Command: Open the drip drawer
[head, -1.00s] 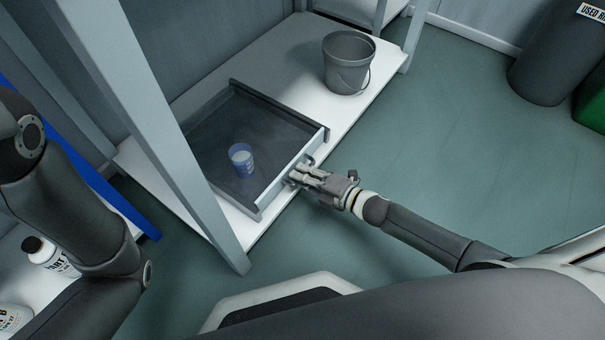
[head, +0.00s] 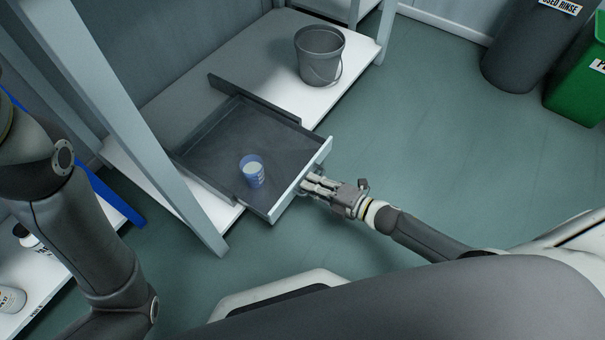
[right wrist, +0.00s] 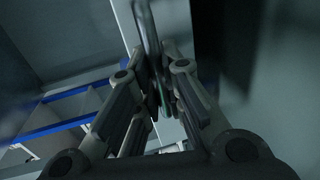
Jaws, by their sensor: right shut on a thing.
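The drip drawer (head: 215,150) is a dark shallow tray with a pale front panel, on the white shelf. It stands partly pulled out, its front past the shelf edge. A small blue cup (head: 252,171) with pale contents stands upright inside it. My right gripper (head: 306,184) is at the outer side of the drawer front, shut on the handle. In the right wrist view the fingers close around the grey bar of the handle (right wrist: 148,30). The handle is mostly hidden by the fingers in the head view. My left arm shows at the left, but its gripper is out of view.
A grey bucket (head: 320,58) stands on the shelf behind the drawer. A pale shelf post (head: 150,150) rises left of the drawer. A dark bin (head: 525,50) and a green bin (head: 580,85) stand at far right. The floor (head: 430,120) right of the drawer is clear.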

